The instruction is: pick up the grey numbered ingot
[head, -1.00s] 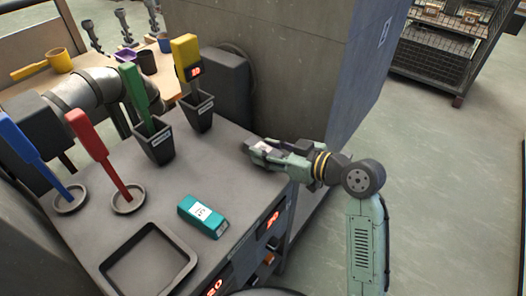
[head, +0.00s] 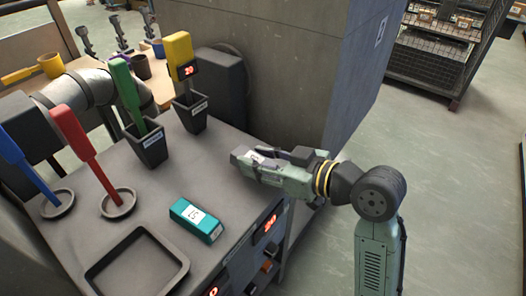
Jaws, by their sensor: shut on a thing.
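The grey ingot (head: 241,153) with a white label is between the fingers of my gripper (head: 254,161), at the right edge of the grey bench top (head: 180,180). My gripper is shut on it, reaching in from the right. Much of the ingot is hidden by the fingers, and I cannot tell whether it is clear of the bench top. A teal labelled ingot (head: 196,220) lies on the bench, nearer and to the left of my gripper.
An empty dark tray (head: 178,262) lies at the front. Red (head: 84,148) and blue (head: 28,160) handled tools stand in round dishes. Green (head: 124,90) and yellow (head: 178,55) ones stand in dark cups. A grey wall block (head: 270,70) rises behind my gripper.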

